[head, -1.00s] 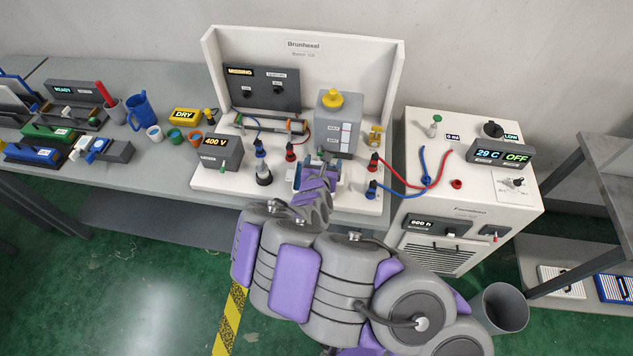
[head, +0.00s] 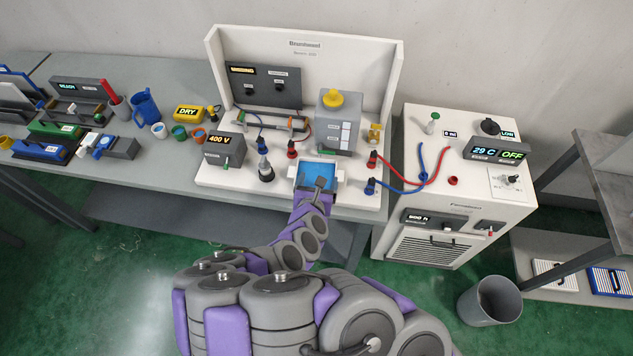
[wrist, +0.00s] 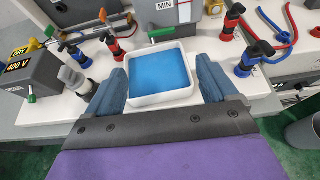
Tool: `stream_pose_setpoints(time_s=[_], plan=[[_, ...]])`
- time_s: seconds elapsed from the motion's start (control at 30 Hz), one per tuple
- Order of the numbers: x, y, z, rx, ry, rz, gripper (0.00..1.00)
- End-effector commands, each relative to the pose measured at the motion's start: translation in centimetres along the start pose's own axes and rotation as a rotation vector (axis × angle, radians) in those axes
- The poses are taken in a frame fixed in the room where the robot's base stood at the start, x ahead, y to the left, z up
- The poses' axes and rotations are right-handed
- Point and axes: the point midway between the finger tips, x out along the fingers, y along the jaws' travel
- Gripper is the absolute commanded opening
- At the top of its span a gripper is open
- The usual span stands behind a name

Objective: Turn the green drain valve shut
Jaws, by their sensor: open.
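A small green handle (head: 327,152), likely the drain valve, shows at the front foot of the grey tank (head: 333,125) with the yellow cap. In the wrist view a dark green part (wrist: 161,32) shows below the tank, just behind the white tray; its angle is hard to tell. The tray (wrist: 163,101) holds blue liquid and stands in front of the tank. My gripper (wrist: 163,72) is open and empty, its two blue-grey fingers either side of the tray. In the head view my gripper (head: 320,184) is over the tray's front, apart from the green handle.
Red and blue plugs stand close on both sides, such as a red one (wrist: 228,22) and a blue one (wrist: 254,58). A 400 V box (head: 224,150) stands left. A cooler unit (head: 455,185) with hoses stands right. A bin (head: 490,300) is on the floor.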

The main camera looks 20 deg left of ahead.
Motion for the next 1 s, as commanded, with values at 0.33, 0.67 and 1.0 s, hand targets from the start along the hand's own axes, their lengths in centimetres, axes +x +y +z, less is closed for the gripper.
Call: stream_pose_setpoints(time_s=[0.33,0.67,1.0], plan=[[-1.1,0.1,0.0,0.001,0.000,0.002,0.86],[-1.0,0.0,0.0,0.000,0.001,0.001,0.86],[-0.2,-2.9,4.1,0.131,-0.088,-0.075,0.86]])
